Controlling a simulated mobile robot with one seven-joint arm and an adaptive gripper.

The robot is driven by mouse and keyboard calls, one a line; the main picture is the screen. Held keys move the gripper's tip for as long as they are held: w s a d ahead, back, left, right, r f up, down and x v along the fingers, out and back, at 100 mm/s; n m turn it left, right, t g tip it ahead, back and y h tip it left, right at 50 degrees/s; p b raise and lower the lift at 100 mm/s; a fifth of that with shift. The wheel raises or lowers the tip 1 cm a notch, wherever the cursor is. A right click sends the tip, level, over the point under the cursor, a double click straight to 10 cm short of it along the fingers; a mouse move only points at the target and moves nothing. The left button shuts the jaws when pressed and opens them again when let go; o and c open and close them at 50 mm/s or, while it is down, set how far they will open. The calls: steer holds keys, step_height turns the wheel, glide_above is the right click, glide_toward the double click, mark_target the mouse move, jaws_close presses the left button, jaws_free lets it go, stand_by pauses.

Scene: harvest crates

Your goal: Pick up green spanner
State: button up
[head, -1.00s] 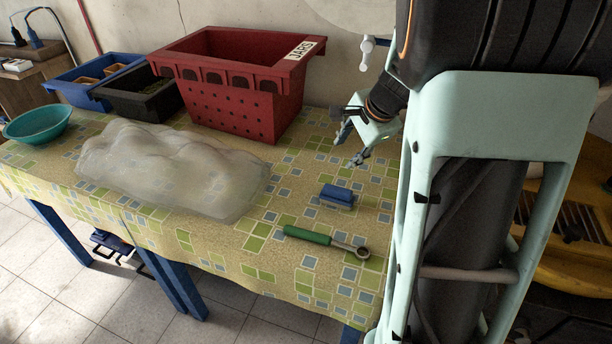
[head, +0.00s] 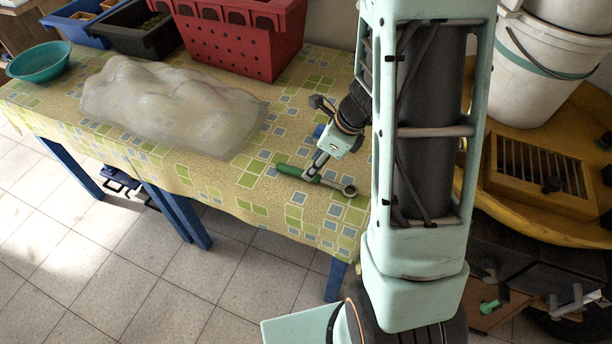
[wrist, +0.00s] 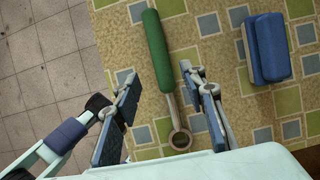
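The green spanner (head: 291,171) lies flat on the patterned tablecloth near the table's front right edge. In the wrist view its green handle (wrist: 156,48) points away and its grey ring end (wrist: 180,139) is closest to me. My gripper (head: 311,176) is low over the spanner in the head view and hides part of it. In the wrist view my gripper (wrist: 157,84) is open, with one finger on each side of the spanner and gaps between. I cannot tell the exact height of the fingertips above the cloth.
A blue and grey brush-like block (wrist: 266,48) lies right of the spanner. A clear plastic-like heap (head: 170,108) covers the table's middle. A red crate (head: 236,45), black crate (head: 140,35) and teal bowl (head: 38,62) stand behind. The table edge is close on the left in the wrist view.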

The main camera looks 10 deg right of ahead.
mark_target(316, 179)
steer(key=b+x, duration=0.1)
steer(key=x, duration=0.4)
steer(key=shift+w+d, duration=0.1)
steer(key=shift+c, duration=0.4)
jaws_close()
